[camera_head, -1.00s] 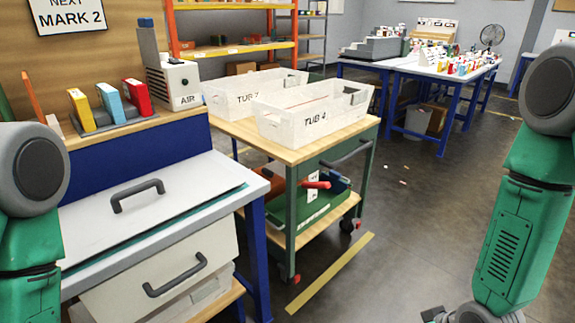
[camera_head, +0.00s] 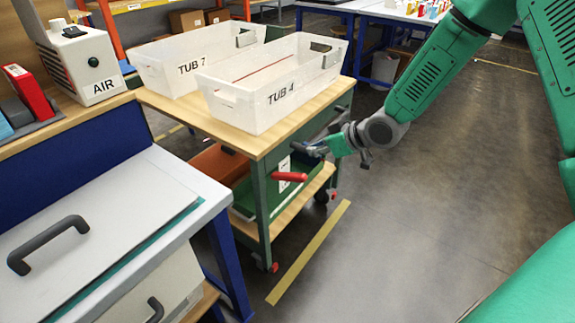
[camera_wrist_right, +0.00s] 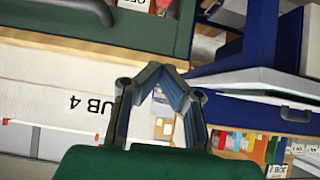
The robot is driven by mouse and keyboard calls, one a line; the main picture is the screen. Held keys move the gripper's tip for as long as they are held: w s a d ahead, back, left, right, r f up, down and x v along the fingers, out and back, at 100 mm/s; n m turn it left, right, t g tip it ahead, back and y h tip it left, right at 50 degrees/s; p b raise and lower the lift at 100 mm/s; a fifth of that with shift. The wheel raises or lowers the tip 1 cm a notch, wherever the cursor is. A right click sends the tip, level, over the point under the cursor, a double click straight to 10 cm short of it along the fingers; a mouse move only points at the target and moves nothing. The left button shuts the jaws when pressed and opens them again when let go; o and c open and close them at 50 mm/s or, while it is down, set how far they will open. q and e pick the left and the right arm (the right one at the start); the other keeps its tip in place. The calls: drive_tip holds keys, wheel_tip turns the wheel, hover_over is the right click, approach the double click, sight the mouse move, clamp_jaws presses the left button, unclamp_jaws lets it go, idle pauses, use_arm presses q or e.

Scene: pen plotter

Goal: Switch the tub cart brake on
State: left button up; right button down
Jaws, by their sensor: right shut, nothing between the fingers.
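The tub cart (camera_head: 262,151) has a wooden top and a green frame. A red lever (camera_head: 290,177) sticks out from its end below the top, beside a white label plate (camera_head: 284,163); I cannot read its marking. A small red part (camera_head: 274,267) shows at the near wheel. My right gripper (camera_head: 313,150) is shut and empty, just above and right of the red lever, apart from it as far as I can see. In the right wrist view the fingers (camera_wrist_right: 165,72) meet at their tips with nothing between them. The red lever does not show clearly there. My left gripper is out of view.
White tubs marked TUB 7 (camera_head: 190,72) and TUB 4 (camera_head: 268,100) stand on the cart. A dark push handle (camera_head: 338,121) lies close to my right gripper. A blue-legged bench (camera_head: 230,262) stands left. Open floor (camera_head: 430,220) lies to the right, past a yellow line (camera_head: 308,253).

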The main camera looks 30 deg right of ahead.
sight(296, 175)
drive_tip(key=w+f, duration=0.1)
drive_tip(key=f, duration=0.1)
drive_tip(key=w+f+b, duration=0.1)
drive_tip(key=w, duration=0.1)
drive_tip(key=shift+w+a+f, duration=0.1)
drive_tip(key=shift+a+f, duration=0.1)
drive_tip(key=shift+f, duration=0.15)
drive_tip(key=x, duration=0.1)
drive_tip(key=b+x, duration=0.1)
drive_tip(key=x, duration=0.3)
drive_tip(key=shift+w+a+b, duration=0.15)
drive_tip(key=shift+a+b, duration=0.15)
drive_tip(key=shift+s+f, duration=0.2)
drive_tip(key=shift+f, duration=0.3)
drive_tip(key=shift+s+f, duration=0.25)
drive_tip(key=shift+f, duration=0.25)
drive_tip(key=shift+s+d+f+b, duration=0.15)
drive_tip(key=shift+s+f+b, duration=0.2)
drive_tip(key=shift+f, duration=0.15)
drive_tip(key=shift+d+f, duration=0.25)
drive_tip(key=shift+d, duration=0.1)
drive_tip(key=shift+a, duration=0.2)
